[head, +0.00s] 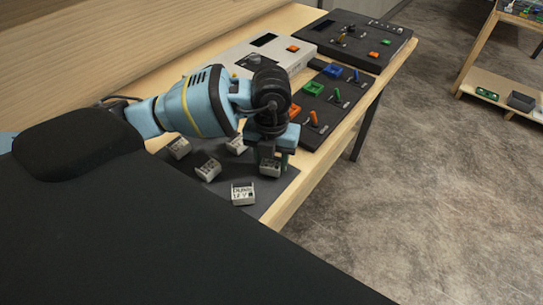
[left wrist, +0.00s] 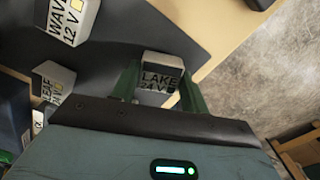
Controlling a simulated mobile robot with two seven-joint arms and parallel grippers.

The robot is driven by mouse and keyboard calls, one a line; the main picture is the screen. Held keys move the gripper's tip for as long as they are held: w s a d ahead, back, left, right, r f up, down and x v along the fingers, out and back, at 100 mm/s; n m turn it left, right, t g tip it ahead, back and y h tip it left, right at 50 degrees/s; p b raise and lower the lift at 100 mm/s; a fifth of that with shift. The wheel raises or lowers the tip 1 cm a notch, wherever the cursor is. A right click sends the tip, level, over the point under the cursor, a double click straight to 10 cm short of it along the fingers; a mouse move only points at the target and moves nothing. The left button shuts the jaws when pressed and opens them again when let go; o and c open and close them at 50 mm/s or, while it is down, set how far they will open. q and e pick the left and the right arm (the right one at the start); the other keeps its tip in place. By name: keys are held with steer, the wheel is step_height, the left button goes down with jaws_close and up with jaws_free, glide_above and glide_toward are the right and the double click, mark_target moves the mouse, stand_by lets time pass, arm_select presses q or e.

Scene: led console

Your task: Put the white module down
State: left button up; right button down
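The white module (head: 270,168) labelled LAKE 24 V is between the green fingers of my left gripper (head: 273,157), over the right part of the dark mat (head: 222,202). In the left wrist view the module (left wrist: 161,79) fits closely between both fingers of the gripper (left wrist: 161,84), which is shut on it. Its label faces the camera. Whether its underside touches the mat cannot be told. My right gripper is not in view.
Other white modules (head: 243,194) lie around it on the mat, including one labelled WAVE 12 V (left wrist: 68,20). A dark panel with coloured switches (head: 322,112), a white console (head: 290,65) and a black console (head: 352,30) stand behind. The table's right edge is close.

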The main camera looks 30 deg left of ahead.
mark_target(272, 162)
arm_select(q)
steer(key=o, duration=0.4)
step_height(272, 162, up, 12)
steer(key=shift+r+p, duration=0.2)
steer(key=shift+p, duration=0.2)
stand_by(0.3)
